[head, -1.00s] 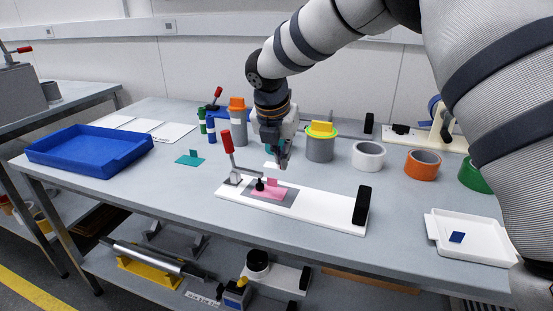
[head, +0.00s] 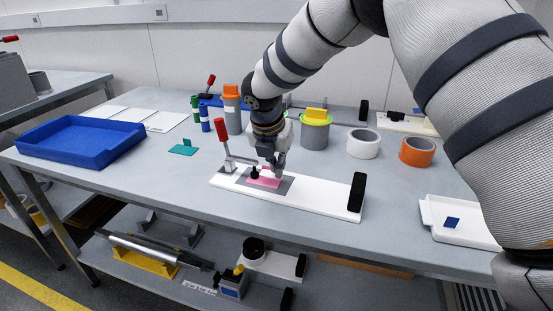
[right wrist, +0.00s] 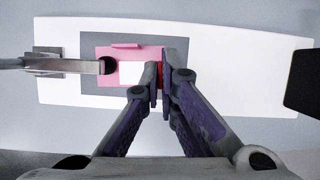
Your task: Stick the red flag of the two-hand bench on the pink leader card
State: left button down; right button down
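The pink leader card (head: 262,183) lies on a dark grey pad (head: 286,187) on the white two-hand bench (head: 325,202). A clamp with a red handle (head: 221,130) stands at its left end, its black tip over the card. In the right wrist view a pink tab stands at the far edge of the card (right wrist: 120,68), and a white patch lies beside the fingers. My right gripper (head: 276,172) is low over the card's right part. Its fingers (right wrist: 160,92) are shut on a small red flag (right wrist: 161,72), mostly hidden between them. My left gripper is out of view.
A black block (head: 357,192) stands at the bench's right end. Behind are an orange-capped grey bottle (head: 232,112), a grey tub (head: 314,133) and tape rolls (head: 363,144). A blue tray (head: 80,141) is at left, a white tray (head: 463,226) at right.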

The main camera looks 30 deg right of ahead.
jog(key=shift+f, duration=0.15)
dwell(0.4)
jog(key=shift+f, duration=1.05)
jog(key=c, duration=1.7)
grip_release()
jog(key=v, duration=1.2)
